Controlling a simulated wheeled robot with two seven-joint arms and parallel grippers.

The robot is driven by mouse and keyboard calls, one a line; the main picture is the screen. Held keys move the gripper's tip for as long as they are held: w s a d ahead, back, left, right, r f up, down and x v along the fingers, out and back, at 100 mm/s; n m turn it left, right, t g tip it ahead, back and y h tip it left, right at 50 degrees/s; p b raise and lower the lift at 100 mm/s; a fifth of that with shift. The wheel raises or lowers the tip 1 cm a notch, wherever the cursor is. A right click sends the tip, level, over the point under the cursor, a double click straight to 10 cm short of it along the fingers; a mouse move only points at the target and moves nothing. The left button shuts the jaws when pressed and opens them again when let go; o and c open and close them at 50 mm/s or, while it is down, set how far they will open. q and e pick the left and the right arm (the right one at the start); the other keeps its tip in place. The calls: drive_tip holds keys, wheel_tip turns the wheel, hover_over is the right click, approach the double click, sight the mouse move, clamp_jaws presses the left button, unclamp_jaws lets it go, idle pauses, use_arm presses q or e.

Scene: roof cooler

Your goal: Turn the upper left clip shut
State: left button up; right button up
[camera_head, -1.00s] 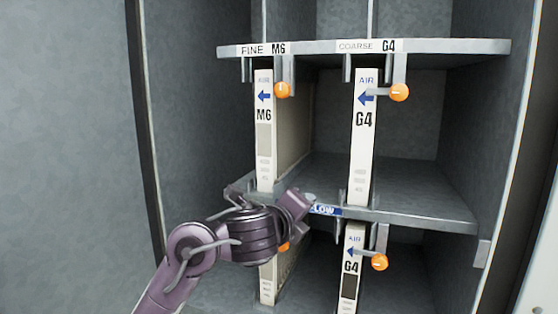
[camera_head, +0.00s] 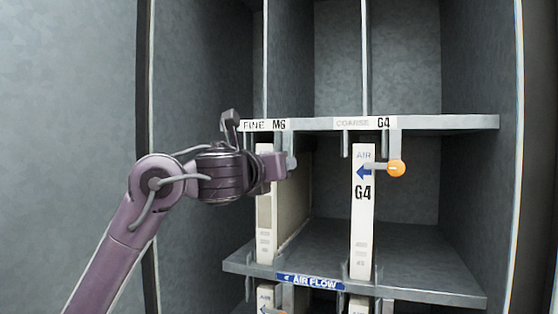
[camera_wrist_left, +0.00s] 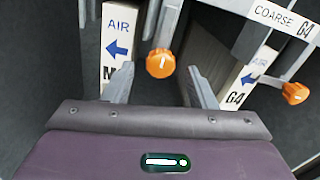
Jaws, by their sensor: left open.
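The upper left clip shows in the left wrist view as an orange knob (camera_wrist_left: 160,63) with a white mark, at the lower end of a grey bracket. My left gripper (camera_wrist_left: 158,72) is open, with one finger on each side of the knob in that view; I cannot tell whether they touch it. In the head view my left gripper (camera_head: 290,163) is in front of the upper left filter M6 (camera_head: 264,215) and hides the knob. The filter's label with a blue arrow (camera_wrist_left: 117,47) shows beside the knob. My right gripper is not in view.
The upper right clip's orange knob (camera_head: 396,168) sticks out right of the G4 filter (camera_head: 362,225). The upper shelf edge (camera_head: 455,122) runs just above both clips. A lower shelf (camera_head: 420,287) carries an air flow label. Open space lies right of the G4 filter.

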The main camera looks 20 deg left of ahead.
use_arm(q)
drive_tip(key=shift+w+d+p, duration=0.1)
drive_tip(key=shift+w+p, duration=0.25)
drive_tip(key=shift+w, duration=1.1)
drive_tip(key=c, duration=1)
drive_tip(key=shift+o, duration=0.2)
drive_tip(key=shift+n, duration=0.3)
drive_tip(key=shift+f+n+y+b, duration=0.15)
drive_tip(key=shift+n+y+b, duration=0.2)
drive_tip(key=shift+n, duration=8.45)
